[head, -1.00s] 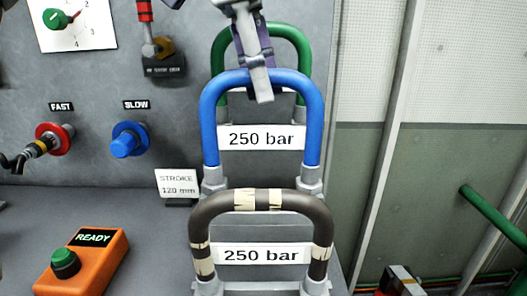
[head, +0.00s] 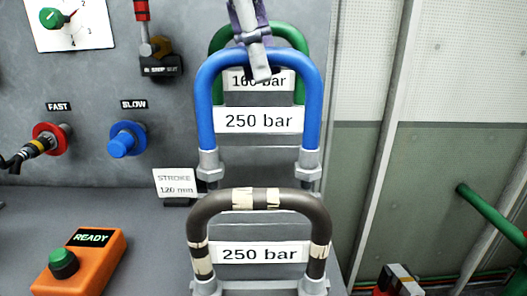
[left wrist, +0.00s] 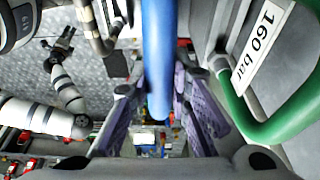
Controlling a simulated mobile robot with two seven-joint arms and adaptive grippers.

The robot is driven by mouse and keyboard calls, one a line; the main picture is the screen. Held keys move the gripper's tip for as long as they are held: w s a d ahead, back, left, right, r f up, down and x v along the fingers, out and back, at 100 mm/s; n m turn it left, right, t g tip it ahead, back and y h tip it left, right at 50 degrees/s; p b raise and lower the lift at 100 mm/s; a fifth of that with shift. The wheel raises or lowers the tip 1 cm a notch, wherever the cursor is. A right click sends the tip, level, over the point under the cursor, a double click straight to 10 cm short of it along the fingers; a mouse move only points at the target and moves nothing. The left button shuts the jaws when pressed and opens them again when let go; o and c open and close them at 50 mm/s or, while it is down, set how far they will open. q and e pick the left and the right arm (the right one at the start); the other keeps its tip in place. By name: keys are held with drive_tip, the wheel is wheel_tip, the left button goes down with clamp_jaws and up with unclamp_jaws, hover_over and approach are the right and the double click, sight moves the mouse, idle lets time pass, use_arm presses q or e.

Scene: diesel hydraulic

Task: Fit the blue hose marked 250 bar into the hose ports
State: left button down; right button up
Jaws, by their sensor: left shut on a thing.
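The blue hose (head: 203,105) is an upright U with a white "250 bar" label (head: 258,120) between its legs and a grey metal fitting at each lower end. My left gripper (head: 261,72) is shut on the top of its bend; the hose also shows between the purple fingers in the left wrist view (left wrist: 158,60). The fittings hang in front of a grey stepped block, apart from it as far as I can tell. Empty hose ports cannot be made out. A dark gripper (left wrist: 62,42), apparently my right one, is small in the left wrist view; its jaws are unclear.
A brown taped hose (head: 220,200), also marked "250 bar", stands in front. A green hose (head: 292,35) marked "160 bar" stands behind. The orange READY box (head: 95,262), the STROKE sign (head: 176,183) and red and blue connectors are to the left.

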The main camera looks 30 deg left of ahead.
use_arm(q)
drive_tip(key=shift+r, duration=0.25)
drive_tip(key=shift+d+v, duration=0.2)
drive_tip(key=shift+v, duration=0.85)
drive_tip(key=shift+w+r, duration=0.1)
drive_tip(key=shift+w, duration=0.05)
